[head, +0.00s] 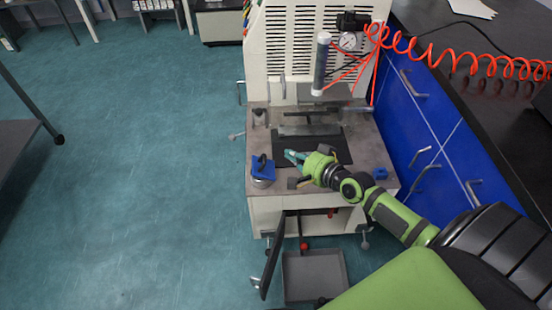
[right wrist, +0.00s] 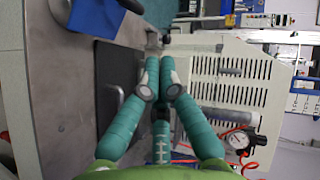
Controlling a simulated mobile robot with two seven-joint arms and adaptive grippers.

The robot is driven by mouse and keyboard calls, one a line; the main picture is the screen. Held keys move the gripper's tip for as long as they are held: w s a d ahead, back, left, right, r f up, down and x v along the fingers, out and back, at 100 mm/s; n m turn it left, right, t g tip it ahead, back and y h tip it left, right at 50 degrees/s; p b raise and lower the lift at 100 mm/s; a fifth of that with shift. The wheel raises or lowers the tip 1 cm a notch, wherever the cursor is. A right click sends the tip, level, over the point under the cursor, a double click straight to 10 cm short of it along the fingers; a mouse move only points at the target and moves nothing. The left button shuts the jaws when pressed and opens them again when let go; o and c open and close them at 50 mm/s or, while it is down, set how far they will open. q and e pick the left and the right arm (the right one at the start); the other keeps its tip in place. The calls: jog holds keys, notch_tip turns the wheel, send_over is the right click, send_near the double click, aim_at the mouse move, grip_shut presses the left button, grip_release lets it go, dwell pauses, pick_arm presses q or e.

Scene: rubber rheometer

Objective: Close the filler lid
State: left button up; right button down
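A blue piece (head: 262,169) with a black loop sits on a round metallic body at the front left of the machine's worktop. I cannot tell for sure whether it is the filler lid. In the right wrist view, blue and dark parts (right wrist: 95,14) show at the upper left. My right gripper (head: 288,155) is above the worktop, just right of the blue piece and apart from it. In the right wrist view its teal fingertips (right wrist: 160,64) are together, with nothing visible held. My left gripper is out of view.
The pale machine (head: 285,40) has a black mat (head: 340,150) on its worktop. A small blue part (head: 380,173) lies at the worktop's right. Below, a dark panel (head: 271,262) stands out beside a grey tray (head: 314,278). Blue cabinets (head: 425,110) bound the right; floor is free at left.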

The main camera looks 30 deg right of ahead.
jog(key=shift+w+a+f, duration=0.65)
jog(key=shift+w+a, duration=0.25)
jog(key=shift+w+a+f, duration=0.65)
jog(key=shift+w+a, duration=0.2)
jog(key=shift+w, duration=0.05)
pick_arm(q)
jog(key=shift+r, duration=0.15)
pick_arm(e)
jog(key=shift+r, duration=0.1)
jog(key=shift+a+r+p, duration=0.1)
jog(key=shift+p, duration=0.4)
jog(key=shift+w+a, duration=0.1)
pick_arm(q)
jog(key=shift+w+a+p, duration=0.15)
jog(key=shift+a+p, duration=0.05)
jog(key=shift+p, duration=0.15)
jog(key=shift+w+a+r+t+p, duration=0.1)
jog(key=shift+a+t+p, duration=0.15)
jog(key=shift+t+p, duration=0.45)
pick_arm(e)
jog(key=shift+a+n, duration=0.2)
jog(key=shift+n, duration=0.1)
